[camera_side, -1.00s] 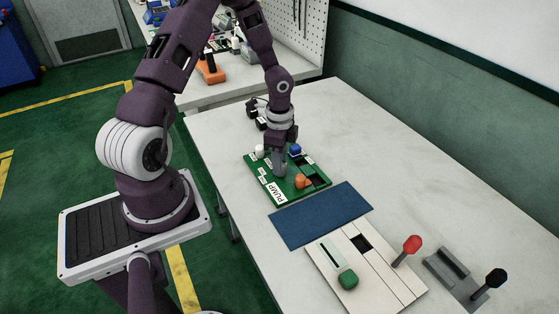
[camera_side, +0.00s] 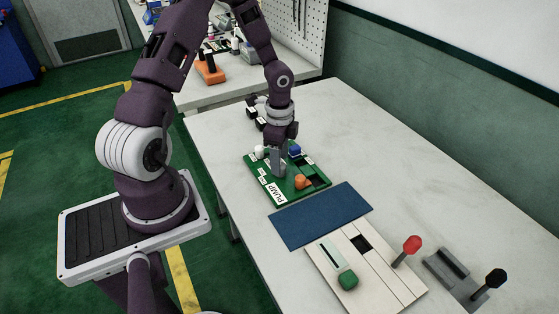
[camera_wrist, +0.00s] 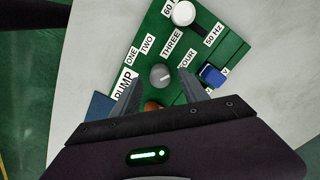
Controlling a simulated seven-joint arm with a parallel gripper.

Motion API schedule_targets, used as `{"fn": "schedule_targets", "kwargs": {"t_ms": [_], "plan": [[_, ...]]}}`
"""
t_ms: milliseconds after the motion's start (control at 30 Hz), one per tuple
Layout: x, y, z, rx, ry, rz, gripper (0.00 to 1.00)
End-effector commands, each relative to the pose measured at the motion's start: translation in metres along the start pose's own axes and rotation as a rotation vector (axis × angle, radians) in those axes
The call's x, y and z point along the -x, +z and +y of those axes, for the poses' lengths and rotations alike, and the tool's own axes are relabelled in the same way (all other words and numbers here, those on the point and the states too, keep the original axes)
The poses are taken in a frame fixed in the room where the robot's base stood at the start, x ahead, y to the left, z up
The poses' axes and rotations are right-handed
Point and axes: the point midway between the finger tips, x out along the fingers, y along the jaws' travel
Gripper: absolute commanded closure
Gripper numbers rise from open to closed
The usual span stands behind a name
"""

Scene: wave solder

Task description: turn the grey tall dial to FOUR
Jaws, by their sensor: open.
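The grey dial (camera_wrist: 160,75) stands on a green panel (camera_wrist: 150,45), with labels ONE, TWO, THREE and a partly covered FOUR around it. A small pale mark shows on the dial's top, but I cannot tell for sure which label it points at. My gripper (camera_wrist: 160,92) is open, pointing down over the panel, with a finger on each side of the dial's near side and gaps between. In the side view my gripper (camera_side: 279,168) is above the panel and hides the dial.
The panel also carries a white knob (camera_wrist: 183,13), a blue knob (camera_wrist: 212,75) and an orange knob (camera_side: 301,181), plus a PUMP label (camera_side: 277,192). A blue mat (camera_side: 320,215) and a pale panel with a green knob (camera_side: 348,280) and red-topped lever (camera_side: 412,244) lie nearer.

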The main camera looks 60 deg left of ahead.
Motion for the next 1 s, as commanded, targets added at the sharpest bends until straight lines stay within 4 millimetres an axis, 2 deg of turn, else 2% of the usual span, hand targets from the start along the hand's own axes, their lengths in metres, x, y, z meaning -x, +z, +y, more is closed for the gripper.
{"fn": "schedule_targets", "kwargs": {"t_ms": [100, 233, 367, 600, 667, 767, 833, 900, 967, 1000], "plan": [[0.027, 0.001, -0.002, 0.002, -0.006, 0.002, 0.48], [0.049, 0.000, -0.001, 0.002, -0.005, 0.001, 0.48], [0.058, 0.000, 0.000, 0.001, -0.002, 0.000, 0.48], [0.059, 0.000, 0.000, 0.000, -0.002, -0.001, 0.48], [0.067, -0.001, 0.001, 0.009, -0.016, -0.011, 0.48], [0.107, -0.006, 0.013, 0.077, -0.089, -0.050, 0.48], [0.151, -0.011, 0.034, 0.175, -0.170, -0.062, 0.48], [0.192, -0.014, 0.063, 0.292, -0.247, -0.035, 0.48], [0.222, -0.016, 0.092, 0.396, -0.295, 0.021, 0.48], [0.238, -0.016, 0.113, 0.465, -0.315, 0.072, 0.48]]}}
